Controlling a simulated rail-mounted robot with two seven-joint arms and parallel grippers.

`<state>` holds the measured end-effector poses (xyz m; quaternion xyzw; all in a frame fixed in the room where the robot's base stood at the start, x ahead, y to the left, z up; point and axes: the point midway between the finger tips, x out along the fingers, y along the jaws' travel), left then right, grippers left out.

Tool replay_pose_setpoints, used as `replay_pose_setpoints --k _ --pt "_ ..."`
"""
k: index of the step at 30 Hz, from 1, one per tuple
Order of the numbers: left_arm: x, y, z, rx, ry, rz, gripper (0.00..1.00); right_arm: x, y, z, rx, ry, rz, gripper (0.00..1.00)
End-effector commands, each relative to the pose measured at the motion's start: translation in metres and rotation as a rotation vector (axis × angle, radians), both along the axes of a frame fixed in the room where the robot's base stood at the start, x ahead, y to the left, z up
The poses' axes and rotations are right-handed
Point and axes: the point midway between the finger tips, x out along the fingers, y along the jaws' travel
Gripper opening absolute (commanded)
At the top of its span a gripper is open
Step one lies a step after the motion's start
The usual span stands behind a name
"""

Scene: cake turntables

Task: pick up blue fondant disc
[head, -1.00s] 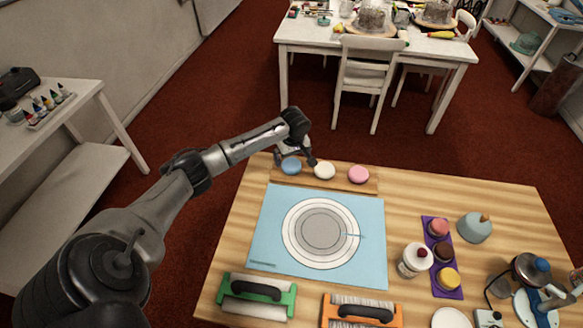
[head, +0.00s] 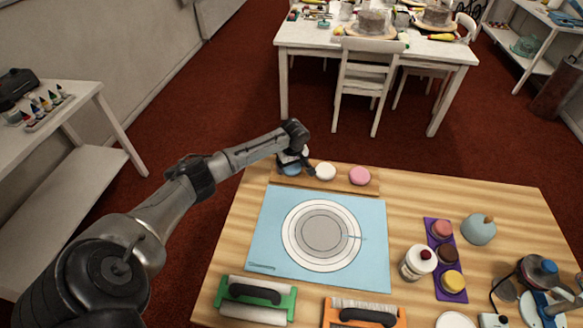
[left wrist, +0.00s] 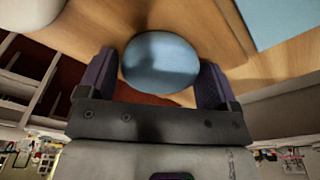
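The blue fondant disc (head: 290,170) sits at the left end of a wooden board (head: 342,184) at the table's far edge, partly hidden by my left gripper (head: 294,160). In the left wrist view the blue disc (left wrist: 160,61) lies between the two fingers of the left gripper (left wrist: 158,80). The fingers stand apart on either side of it; a narrow gap seems to show at the right finger. A white disc (head: 326,171) and a pink disc (head: 359,175) sit to its right on the board. My right gripper is not in view.
A blue mat (head: 270,235) with a round turntable (head: 322,236) lies in front of the board.

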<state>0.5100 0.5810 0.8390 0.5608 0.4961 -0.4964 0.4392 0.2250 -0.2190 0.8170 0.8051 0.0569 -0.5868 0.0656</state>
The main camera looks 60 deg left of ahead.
Motion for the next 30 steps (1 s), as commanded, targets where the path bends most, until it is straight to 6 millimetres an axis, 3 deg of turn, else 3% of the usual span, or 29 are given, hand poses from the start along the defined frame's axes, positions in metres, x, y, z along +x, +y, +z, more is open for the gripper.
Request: replay_pose_setpoints --k 10,19,26,30 --pt "0.0 0.0 0.0 0.0 0.0 0.0 0.52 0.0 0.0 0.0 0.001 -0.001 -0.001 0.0" --pt "0.0 0.0 0.006 0.0 -0.001 0.0 0.51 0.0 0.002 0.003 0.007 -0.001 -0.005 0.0" --pt "0.001 0.0 0.045 0.0 -0.003 0.0 0.51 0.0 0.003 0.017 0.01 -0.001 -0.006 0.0" --pt "0.012 -0.028 0.061 -0.003 -0.003 -0.005 0.51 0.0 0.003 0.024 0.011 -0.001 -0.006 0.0"
